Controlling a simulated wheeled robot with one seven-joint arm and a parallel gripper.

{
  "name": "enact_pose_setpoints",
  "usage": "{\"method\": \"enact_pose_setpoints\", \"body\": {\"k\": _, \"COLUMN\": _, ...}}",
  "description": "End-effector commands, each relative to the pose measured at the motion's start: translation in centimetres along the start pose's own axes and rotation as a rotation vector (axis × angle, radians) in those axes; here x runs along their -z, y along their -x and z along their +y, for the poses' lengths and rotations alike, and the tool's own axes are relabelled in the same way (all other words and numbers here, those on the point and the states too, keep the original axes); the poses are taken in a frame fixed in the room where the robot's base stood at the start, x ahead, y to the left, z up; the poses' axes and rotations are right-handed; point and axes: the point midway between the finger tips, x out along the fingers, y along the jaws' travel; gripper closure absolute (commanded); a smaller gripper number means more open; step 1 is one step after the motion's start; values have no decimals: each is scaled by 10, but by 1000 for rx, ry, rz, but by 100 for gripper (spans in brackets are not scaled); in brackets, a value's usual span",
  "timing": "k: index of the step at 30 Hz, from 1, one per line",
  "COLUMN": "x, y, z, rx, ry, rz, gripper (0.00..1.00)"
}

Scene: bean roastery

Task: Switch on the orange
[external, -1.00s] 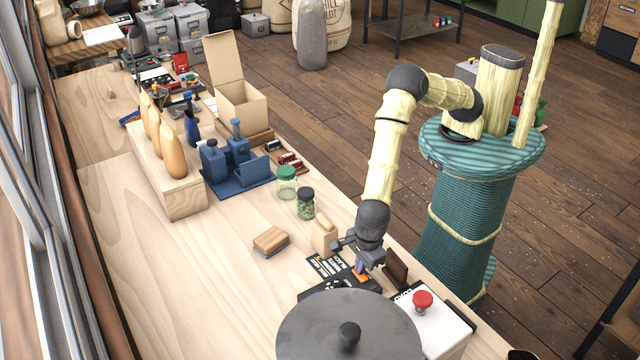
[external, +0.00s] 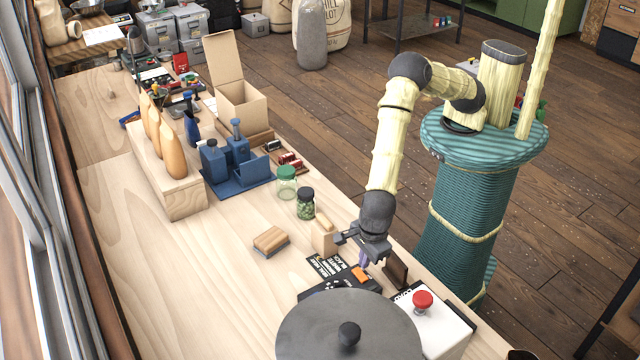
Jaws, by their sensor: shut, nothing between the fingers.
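A small orange switch (external: 361,273) shows on a black box (external: 340,286) with white lettering on its panel, near the front right of the bench. The box's lower part is hidden behind a round grey lid. I cannot tell which way the switch is set. My gripper (external: 364,258) points down just above and behind the switch, with its purple fingertips close to it. The fingers are shut with nothing held. I cannot tell whether they touch the box.
The round grey lid (external: 318,335) stands in front. A white box with a red mushroom button (external: 423,300) is right of the switch.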

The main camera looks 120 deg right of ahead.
Motion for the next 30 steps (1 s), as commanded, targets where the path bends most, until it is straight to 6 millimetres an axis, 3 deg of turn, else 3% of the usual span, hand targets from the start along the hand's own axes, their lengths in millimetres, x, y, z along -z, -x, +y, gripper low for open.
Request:
{"method": "enact_pose_setpoints", "body": {"k": 18, "x": 0, "y": 96, "z": 0, "rx": -1, "ry": -1, "rz": -2, "gripper": 100}}
{"method": "enact_pose_setpoints", "body": {"k": 30, "x": 0, "y": 102, "z": 0, "rx": 0, "ry": 0, "rz": 0, "gripper": 100}}
